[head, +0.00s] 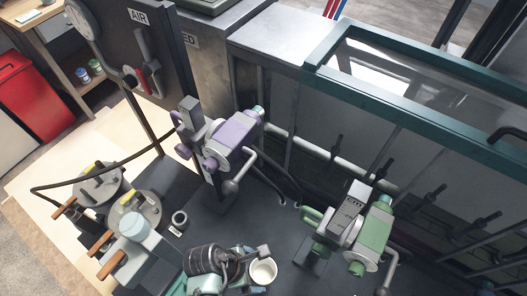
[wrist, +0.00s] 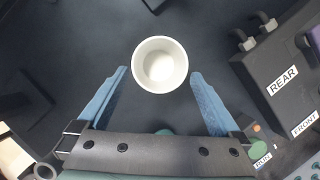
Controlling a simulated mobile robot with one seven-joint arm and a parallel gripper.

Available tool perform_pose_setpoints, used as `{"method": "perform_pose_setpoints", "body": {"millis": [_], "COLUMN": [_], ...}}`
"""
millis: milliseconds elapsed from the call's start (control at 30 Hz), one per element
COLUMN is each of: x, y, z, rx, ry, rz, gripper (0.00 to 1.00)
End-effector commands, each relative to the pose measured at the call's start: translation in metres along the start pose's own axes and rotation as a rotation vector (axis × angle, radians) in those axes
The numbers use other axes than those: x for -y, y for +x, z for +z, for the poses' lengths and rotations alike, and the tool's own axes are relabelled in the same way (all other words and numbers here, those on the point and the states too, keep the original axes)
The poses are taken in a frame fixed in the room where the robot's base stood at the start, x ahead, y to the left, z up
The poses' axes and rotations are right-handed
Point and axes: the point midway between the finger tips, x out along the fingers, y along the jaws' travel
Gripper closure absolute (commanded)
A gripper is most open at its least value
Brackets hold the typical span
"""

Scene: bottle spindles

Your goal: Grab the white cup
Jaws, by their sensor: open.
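The white cup (wrist: 160,66) stands upright on the dark surface, seen from above into its open, empty-looking inside. It also shows near the bottom edge of the head view (head: 263,271), close to a dark, ribbed cylindrical part. My gripper (wrist: 158,73) is open, with its two blue fingers on either side of the cup in the wrist view. A gap shows between each fingertip and the cup. How far the tips are above the cup, I cannot tell.
A dark box marked REAR (wrist: 284,82) stands to the right in the wrist view. In the head view, a purple-and-grey device (head: 222,140) and a green-and-grey device (head: 358,232) stand beyond the cup. A small dark ring (head: 180,218) lies to its left.

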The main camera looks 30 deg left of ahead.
Motion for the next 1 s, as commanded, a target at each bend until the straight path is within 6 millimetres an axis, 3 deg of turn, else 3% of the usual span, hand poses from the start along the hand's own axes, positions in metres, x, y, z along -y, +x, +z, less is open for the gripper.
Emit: {"method": "perform_pose_setpoints", "body": {"millis": [167, 500, 800, 1000], "x": [0.0, 0.0, 0.0, 0.0], "y": [0.011, 0.052, 0.056, 0.056], "z": [0.001, 0.0, 0.001, 0.0], "rx": [0.0, 0.0, 0.0, 0.0], "ry": [0.002, 0.001, 0.002, 0.002], "rz": [-0.001, 0.0, 0.001, 0.001], "gripper": [0.0, 0.0, 0.0, 0.36]}}
